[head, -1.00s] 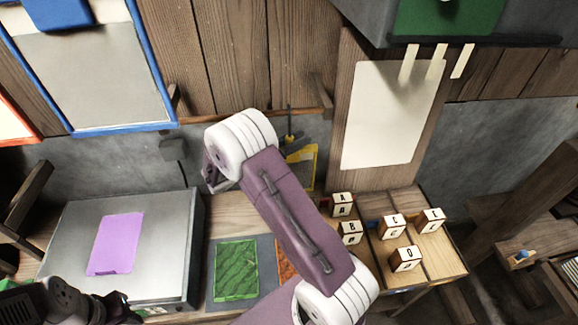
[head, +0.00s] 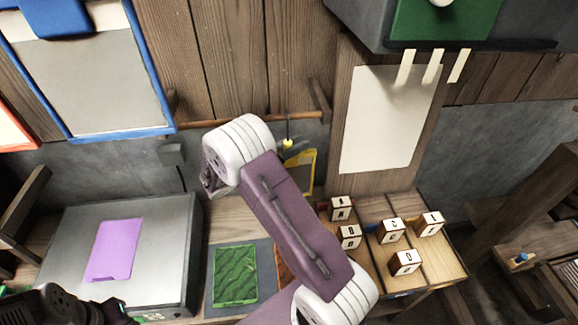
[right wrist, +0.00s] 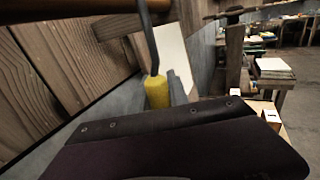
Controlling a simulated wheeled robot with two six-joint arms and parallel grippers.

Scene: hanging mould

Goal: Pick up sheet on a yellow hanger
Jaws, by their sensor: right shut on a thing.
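The yellow hanger (head: 288,143) has a dark hook and shows beside my right arm's white joint, at the wooden rod. A yellow-edged sheet (head: 307,172) shows just below it, partly hidden by my arm. In the right wrist view the hanger's yellow neck (right wrist: 157,92) stands upright under its grey hook, close to the rod. My right gripper (head: 293,154) is shut on the hanger; its fingertips are mostly hidden. My left gripper (head: 118,310) is at the lower left edge, dark and cut off, its jaws unclear.
The wooden rod (head: 250,119) runs along the wall. A metal box (head: 60,255) with a purple sheet (head: 113,250) stands at left. A green sheet (head: 235,275) lies on the bench. Several lettered blocks (head: 404,262) sit in a wooden tray at right. A blue-framed board (head: 110,90) hangs at upper left.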

